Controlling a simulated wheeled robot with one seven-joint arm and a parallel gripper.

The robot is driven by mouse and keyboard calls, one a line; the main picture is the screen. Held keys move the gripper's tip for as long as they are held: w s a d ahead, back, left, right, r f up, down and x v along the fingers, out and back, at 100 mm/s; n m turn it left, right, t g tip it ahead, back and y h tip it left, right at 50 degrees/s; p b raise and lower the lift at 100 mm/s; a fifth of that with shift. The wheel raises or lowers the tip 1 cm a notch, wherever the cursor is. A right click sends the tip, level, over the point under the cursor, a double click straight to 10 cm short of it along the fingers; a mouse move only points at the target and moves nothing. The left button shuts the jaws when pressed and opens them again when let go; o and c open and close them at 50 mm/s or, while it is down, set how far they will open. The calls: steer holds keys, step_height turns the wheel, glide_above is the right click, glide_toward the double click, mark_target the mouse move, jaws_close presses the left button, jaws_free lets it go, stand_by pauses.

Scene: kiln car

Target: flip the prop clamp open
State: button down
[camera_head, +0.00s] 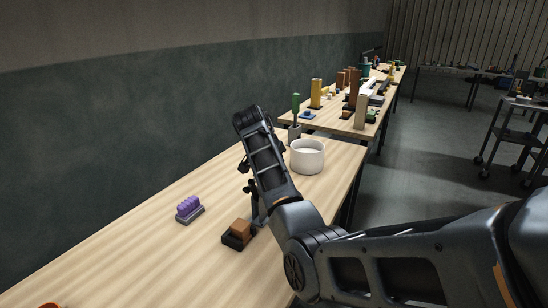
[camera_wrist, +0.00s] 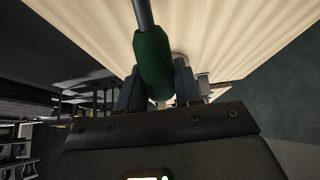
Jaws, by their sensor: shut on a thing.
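In the wrist view, a dark green handle (camera_wrist: 153,62) on a grey metal rod (camera_wrist: 142,14) sits between the two fingers of my gripper (camera_wrist: 157,80). The fingers are shut on the handle, and the rod runs out toward the top of the picture. I take this to be the lever of the prop clamp. Its base is not clear in the wrist view. In the head view, my arm rises over the table and hides the held handle. Dark parts (camera_head: 254,205) show beside the arm near the tabletop, but I cannot tell whether they belong to the clamp.
The near table (camera_head: 150,257) carries a white round pot (camera_head: 307,157), a purple ribbed piece on a grey base (camera_head: 189,208) and a brown block (camera_head: 241,227) in a black holder. An upright green piece (camera_head: 296,104) stands behind the pot.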

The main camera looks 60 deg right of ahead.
steer(key=shift+d+f+y, duration=0.2)
steer(key=shift+f+y, duration=0.2)
steer(key=shift+y, duration=0.2)
steer(key=c, duration=0.8)
jaws_free()
steer(key=shift+c, duration=0.2)
steer(key=shift+v, duration=3.8)
